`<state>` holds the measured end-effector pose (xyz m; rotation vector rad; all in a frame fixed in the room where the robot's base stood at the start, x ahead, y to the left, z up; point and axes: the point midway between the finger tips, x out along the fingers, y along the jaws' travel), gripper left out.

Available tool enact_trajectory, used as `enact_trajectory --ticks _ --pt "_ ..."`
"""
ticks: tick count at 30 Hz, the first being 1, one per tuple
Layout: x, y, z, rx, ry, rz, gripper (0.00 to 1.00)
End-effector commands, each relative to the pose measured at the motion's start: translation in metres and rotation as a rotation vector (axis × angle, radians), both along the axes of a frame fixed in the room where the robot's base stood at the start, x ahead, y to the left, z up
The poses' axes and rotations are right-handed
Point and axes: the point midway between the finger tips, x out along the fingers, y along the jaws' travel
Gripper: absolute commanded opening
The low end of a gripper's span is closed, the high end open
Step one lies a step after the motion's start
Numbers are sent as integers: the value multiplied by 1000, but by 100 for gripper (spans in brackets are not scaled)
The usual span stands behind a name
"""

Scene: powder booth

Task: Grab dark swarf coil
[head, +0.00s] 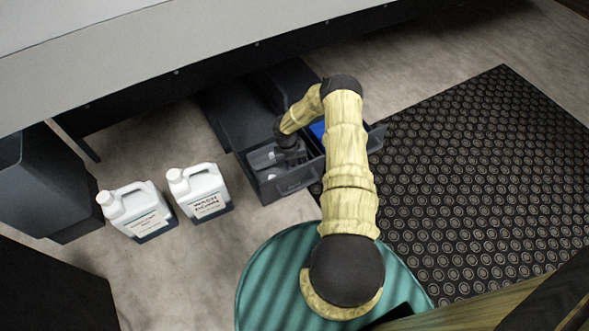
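My gripper (290,156) is small and dark in the head view. It reaches down into an open dark grey bin (291,184) under the bench. I cannot tell whether its fingers are open or shut, or whether they touch anything. Grey shapes (262,157) lie in the bin just left of the gripper, too small to identify. I cannot make out a dark swarf coil; the gripper and forearm hide part of the bin. A blue patch (318,129) shows in the bin behind the arm.
Two white jugs (137,211) (200,192) stand on the floor left of the bin. A dark grey container (48,185) stands further left. The pale bench top (150,45) overhangs the bin's back. A black studded mat (470,180) lies clear at right.

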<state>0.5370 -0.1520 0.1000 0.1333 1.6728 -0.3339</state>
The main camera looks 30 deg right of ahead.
Motion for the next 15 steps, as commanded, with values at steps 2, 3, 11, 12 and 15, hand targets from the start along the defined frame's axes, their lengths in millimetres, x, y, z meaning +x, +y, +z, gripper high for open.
enact_trajectory --ticks 2,3,11,12,15 --pt "0 1 0 0 0 1 15" --pt "0 1 0 0 0 1 7" --pt "0 0 0 0 0 1 7" --pt "0 0 1 0 0 0 7" --pt "0 0 6 0 0 0 7"
